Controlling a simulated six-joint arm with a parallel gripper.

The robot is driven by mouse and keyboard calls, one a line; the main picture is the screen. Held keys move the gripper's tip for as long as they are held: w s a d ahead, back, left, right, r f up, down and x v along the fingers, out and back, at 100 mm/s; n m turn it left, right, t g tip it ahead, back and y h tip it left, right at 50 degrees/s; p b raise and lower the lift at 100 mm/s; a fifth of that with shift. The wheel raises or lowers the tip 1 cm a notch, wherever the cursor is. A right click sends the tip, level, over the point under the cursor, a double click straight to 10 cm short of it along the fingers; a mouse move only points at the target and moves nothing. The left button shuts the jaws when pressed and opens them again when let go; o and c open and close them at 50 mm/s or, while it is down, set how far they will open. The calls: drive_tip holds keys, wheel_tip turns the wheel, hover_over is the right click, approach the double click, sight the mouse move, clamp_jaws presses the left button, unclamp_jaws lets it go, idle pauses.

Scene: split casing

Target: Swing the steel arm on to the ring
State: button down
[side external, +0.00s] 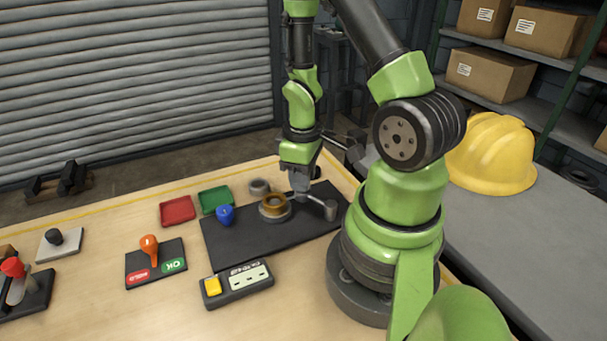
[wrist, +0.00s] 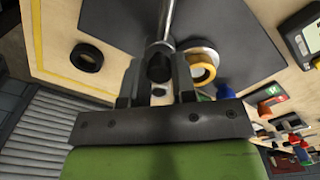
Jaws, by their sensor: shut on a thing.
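The steel arm (side external: 315,200) runs from a grey post (side external: 330,210) on the dark mat toward my gripper. In the wrist view the steel arm (wrist: 166,22) is a shiny rod ending in a dark round knob between my fingers. My gripper (side external: 300,192) is shut on that end; the fingers also show in the wrist view (wrist: 158,72). The brass-coloured ring (side external: 272,205) sits on a grey round base on the mat, just left of my gripper. In the wrist view the ring (wrist: 202,70) lies right of the fingers, apart from the arm's end.
On the dark mat (side external: 230,245), a blue knob (side external: 225,215) stands left of the ring. A grey collar (side external: 259,187) is behind it. Red (side external: 178,211) and green (side external: 214,199) trays lie beyond. A display box (side external: 237,284) and an orange lever (side external: 149,248) are nearer. A black ring (wrist: 87,57) lies on the table.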

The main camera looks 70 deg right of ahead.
drive_tip(key=c, duration=0.9)
unclamp_jaws()
wheel_tip(320, 180, up, 10)
drive_tip(key=s+a+r+m+t, duration=0.1)
drive_tip(key=a+r+t, duration=0.1)
drive_tip(key=a+r, duration=0.2)
drive_tip(key=s+a+r+m+t+y, duration=0.1)
drive_tip(key=a+r+t, duration=0.1)
drive_tip(key=a+r, duration=0.3)
drive_tip(key=s+a+r+m+t+y, duration=0.1)
drive_tip(key=a+r+m+t, duration=0.1)
drive_tip(key=a+r, duration=0.3)
drive_tip(key=shift+a+r+t, duration=0.2)
drive_tip(key=shift+r+t, duration=0.4)
